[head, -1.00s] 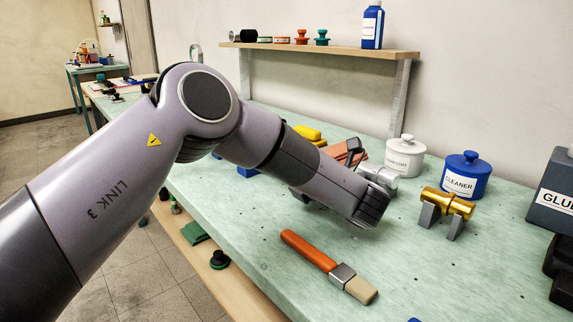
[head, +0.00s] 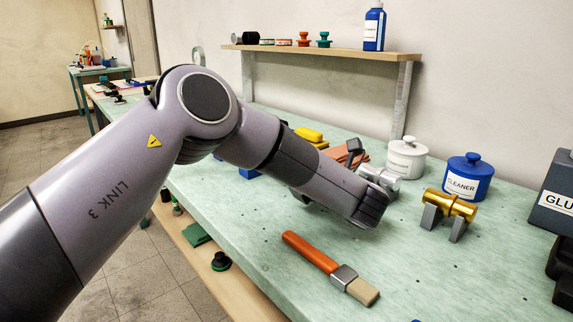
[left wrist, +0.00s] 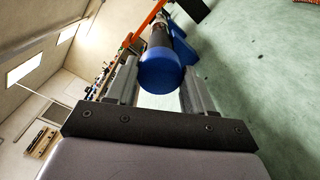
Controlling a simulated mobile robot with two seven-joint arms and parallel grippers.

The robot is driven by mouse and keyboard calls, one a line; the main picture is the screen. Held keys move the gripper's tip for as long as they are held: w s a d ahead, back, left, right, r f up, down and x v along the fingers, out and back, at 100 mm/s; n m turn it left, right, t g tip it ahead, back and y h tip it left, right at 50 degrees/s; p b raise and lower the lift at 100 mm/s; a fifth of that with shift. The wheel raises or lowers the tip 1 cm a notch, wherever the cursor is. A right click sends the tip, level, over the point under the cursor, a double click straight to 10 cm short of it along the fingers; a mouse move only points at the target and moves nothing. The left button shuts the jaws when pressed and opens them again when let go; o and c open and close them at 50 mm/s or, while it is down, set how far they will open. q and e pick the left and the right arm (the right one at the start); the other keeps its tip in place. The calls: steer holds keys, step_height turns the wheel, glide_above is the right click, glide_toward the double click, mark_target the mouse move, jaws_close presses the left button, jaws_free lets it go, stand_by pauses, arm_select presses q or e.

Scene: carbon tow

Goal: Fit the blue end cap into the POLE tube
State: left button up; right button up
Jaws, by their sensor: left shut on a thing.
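The blue end cap (left wrist: 160,72) sits between the fingers of my left gripper (left wrist: 160,80) in the left wrist view, its round face toward the camera. My left gripper is shut on it. A dark tube (left wrist: 160,35) lies directly beyond the cap, roughly in line with it, beside a blue support (left wrist: 186,47). I cannot tell how far the cap is in the tube, and no POLE label is readable. In the head view my left forearm hides the gripper fingers, the cap and the tube. My right gripper is not in view.
A brush (head: 330,268) lies on the green bench (head: 270,265) in front of my arm. A gold cylinder (head: 450,203) rests on grey supports at right. A white pot (head: 407,158) and blue CLEANER pot (head: 467,177) stand behind. A shelf (head: 330,52) runs along the wall.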

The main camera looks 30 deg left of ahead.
arm_select(q)
steer(key=o, duration=1.1)
steer(key=shift+a, duration=0.2)
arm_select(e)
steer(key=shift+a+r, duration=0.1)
arm_select(q)
steer(key=v, duration=0.3)
steer(key=shift+d, duration=0.1)
steer(key=v, duration=0.3)
steer(key=shift+d, duration=0.25)
steer(key=shift+s+d, duration=0.1)
steer(key=shift+d, duration=0.15)
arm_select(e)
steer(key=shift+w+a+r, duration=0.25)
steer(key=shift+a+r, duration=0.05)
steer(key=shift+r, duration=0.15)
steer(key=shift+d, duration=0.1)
